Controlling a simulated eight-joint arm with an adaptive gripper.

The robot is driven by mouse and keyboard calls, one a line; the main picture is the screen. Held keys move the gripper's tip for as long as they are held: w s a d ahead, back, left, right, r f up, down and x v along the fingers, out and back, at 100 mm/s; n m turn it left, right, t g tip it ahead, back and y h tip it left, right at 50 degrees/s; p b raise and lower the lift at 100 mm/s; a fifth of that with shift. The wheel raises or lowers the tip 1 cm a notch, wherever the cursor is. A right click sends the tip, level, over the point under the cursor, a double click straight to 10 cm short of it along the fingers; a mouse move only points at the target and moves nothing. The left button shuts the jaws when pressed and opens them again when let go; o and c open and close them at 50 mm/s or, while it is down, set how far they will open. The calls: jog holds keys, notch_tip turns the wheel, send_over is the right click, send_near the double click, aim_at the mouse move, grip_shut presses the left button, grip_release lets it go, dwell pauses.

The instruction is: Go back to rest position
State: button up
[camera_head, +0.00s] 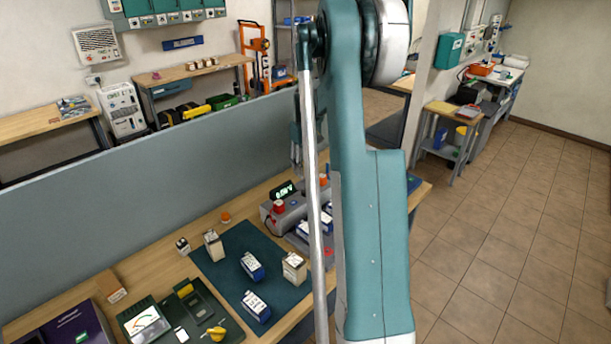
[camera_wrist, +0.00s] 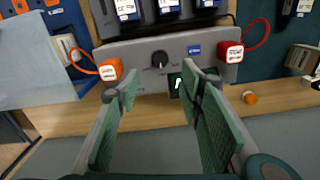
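My gripper (camera_wrist: 158,88) is open and empty in the wrist view, its two green-padded fingers spread apart. It hangs over the back side of the table, near the grey battery tester (camera_wrist: 205,45). The tester has a black knob, a small lit display, a red block and an orange block; blue-and-white batteries (camera_wrist: 167,8) sit in its dark bay. In the head view my teal arm stands upright across the middle and hides most of the gripper and part of the tester (camera_head: 293,215).
A meter (camera_head: 146,322), a dark tray with yellow items and a purple box (camera_head: 75,328) lie at front left. A grey partition (camera_head: 130,190) runs behind the table (camera_head: 150,265). Tiled floor is free at right.

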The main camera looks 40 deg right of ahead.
jog(key=shift+r, duration=0.5)
dwell(0.3)
jog(key=s+a+r+t+b, duration=0.15)
jog(key=a+r, duration=0.25)
jog(key=a, duration=0.6)
jog(key=s+a+r+n+t+h+b, duration=0.1)
jog(key=s+a+r, duration=0.25)
jog(key=a, duration=0.75)
jog(key=s+a+r+t+b, duration=0.15)
jog(key=a+r, duration=0.25)
jog(key=a, duration=0.6)
jog(key=s+a+f+t+b, duration=0.1)
jog(key=s+a+f+b, duration=0.1)
jog(key=s+a, duration=0.9)
jog(key=s+a+f+n+t+y+b, duration=0.1)
jog(key=s+a+f, duration=0.4)
jog(key=s+a, duration=0.6)
jog(key=shift+a+t+b, duration=0.45)
jog(key=shift+a+t, duration=0.15)
jog(key=shift+a, duration=0.15)
jog(key=shift+w, duration=0.1)
dwell(1.0)
